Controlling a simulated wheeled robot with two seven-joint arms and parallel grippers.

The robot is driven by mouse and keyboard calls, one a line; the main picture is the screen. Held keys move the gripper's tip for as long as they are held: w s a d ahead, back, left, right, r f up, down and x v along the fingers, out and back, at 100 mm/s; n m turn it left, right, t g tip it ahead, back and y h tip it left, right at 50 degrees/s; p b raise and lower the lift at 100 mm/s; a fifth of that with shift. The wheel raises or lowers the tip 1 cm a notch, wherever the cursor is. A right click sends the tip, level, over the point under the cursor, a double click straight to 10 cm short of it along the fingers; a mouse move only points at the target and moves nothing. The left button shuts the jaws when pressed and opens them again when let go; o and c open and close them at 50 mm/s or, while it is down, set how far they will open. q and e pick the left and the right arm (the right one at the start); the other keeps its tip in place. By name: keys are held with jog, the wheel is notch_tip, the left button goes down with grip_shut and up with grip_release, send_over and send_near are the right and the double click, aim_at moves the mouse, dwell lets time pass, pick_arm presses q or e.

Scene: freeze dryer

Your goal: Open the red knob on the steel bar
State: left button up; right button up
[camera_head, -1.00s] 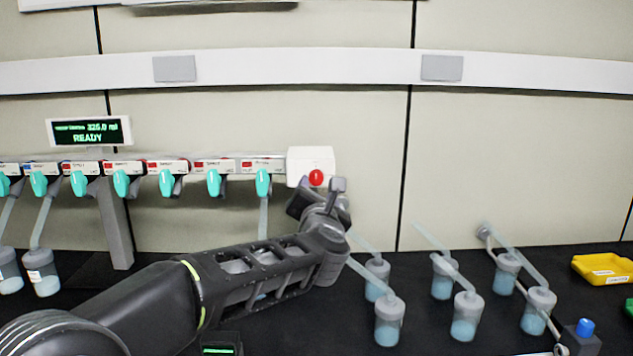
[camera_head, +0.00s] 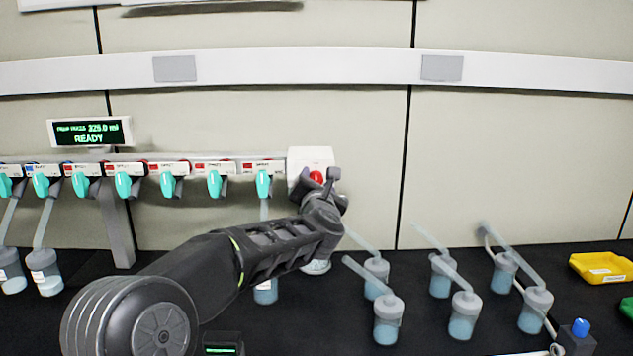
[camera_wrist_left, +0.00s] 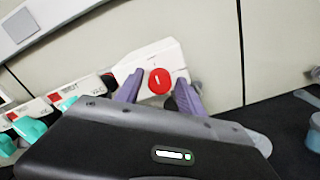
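The red knob (camera_head: 316,176) sits on a white box at the right end of the steel bar (camera_head: 225,166). In the left wrist view the round red knob (camera_wrist_left: 159,82) shows a short white mark. My left gripper (camera_head: 318,182) is in front of the white box, and its hand hides the lower part of the knob in the head view. In the left wrist view its two purple fingers (camera_wrist_left: 160,90) are apart, one on each side of the knob, with nothing visibly gripped. Whether they touch the knob cannot be told. My right gripper is not in view.
Several teal valves (camera_head: 214,184) hang along the bar to the left, some with flasks below. Several loose flasks (camera_head: 388,318) stand on the black bench to the right. A display (camera_head: 90,131) reads READY. A yellow tray (camera_head: 602,268) lies at the far right.

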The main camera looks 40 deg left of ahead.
pick_arm(q)
grip_shut()
jog(key=shift+m, duration=0.3)
dwell(0.4)
jog(key=m+p, duration=0.1)
jog(key=m, duration=0.6)
jog(key=shift+m, duration=0.4)
jog(key=m+p, duration=0.2)
jog(key=m, duration=0.3)
jog(key=shift+d, duration=0.1)
jog(key=m+p, duration=0.1)
jog(key=m, duration=0.3)
jog(key=shift+p, duration=0.35)
jog(key=shift+f+m, duration=0.1)
jog(key=shift+m, duration=0.3)
jog(key=shift+o, duration=1)
grip_release()
